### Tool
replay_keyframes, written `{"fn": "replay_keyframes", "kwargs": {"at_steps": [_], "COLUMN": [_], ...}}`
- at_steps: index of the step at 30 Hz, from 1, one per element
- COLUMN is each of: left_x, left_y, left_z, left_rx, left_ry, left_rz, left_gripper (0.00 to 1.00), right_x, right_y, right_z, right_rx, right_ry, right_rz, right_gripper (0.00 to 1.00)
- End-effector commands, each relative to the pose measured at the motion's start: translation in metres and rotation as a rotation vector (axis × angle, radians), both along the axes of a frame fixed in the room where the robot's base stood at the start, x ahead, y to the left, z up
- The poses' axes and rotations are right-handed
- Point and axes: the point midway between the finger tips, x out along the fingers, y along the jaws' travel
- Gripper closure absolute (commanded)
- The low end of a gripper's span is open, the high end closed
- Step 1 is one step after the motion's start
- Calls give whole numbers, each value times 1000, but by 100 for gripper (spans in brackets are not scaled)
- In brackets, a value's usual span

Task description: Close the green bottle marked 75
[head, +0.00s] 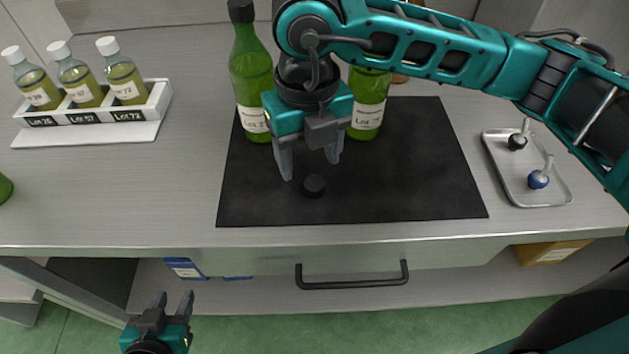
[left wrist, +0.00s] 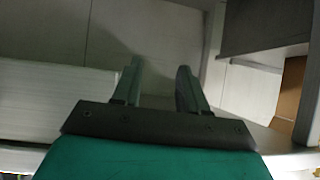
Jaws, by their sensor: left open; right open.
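Two green bottles stand at the back of a black mat (head: 420,190). The left bottle (head: 250,80) wears a black cap; its label number is hard to read. The right bottle (head: 368,102) has a label that seems to start with 7; my right arm hides its neck and top. A loose black cap (head: 313,186) lies on the mat in front of the bottles. My right gripper (head: 311,168) is open and empty, pointing down just above and behind this cap. My left gripper (head: 175,300) is open and empty, low in front of the counter; its fingers show in the left wrist view (left wrist: 158,88).
A white rack (head: 95,115) with several white-capped sample bottles stands at the left. A metal tray (head: 530,195) at the right holds a black and a blue knobbed piece. A drawer handle (head: 352,284) projects at the front. The counter left of the mat is mostly clear.

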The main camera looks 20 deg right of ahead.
Motion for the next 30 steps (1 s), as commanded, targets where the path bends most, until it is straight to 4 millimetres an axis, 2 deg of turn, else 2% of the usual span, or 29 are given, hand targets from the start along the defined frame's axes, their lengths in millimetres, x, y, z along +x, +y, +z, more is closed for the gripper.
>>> {"fn": "replay_keyframes", "kwargs": {"at_steps": [7, 15, 18, 28, 30], "left_x": [1, 3, 3, 3, 3], "left_y": [0, 0, 0, 0, 0], "left_z": [1, 4, 4, 4, 4], "left_rx": [0, 0, 0, 0, 0], "left_ry": [-2, -7, -7, -7, -7], "left_rz": [0, 0, 0, 0, 0], "left_gripper": [57, 57, 57, 57, 57], "right_x": [0, -3, -2, -2, -2], "right_y": [-2, -7, -6, -6, -6], "right_z": [-6, -44, -51, -52, -52], "right_rx": [-2, -1, 0, 0, 0], "right_ry": [2, 3, 1, 1, 0], "right_rz": [-2, -1, 0, 0, 0], "right_gripper": [37, 37, 37, 37, 41]}}
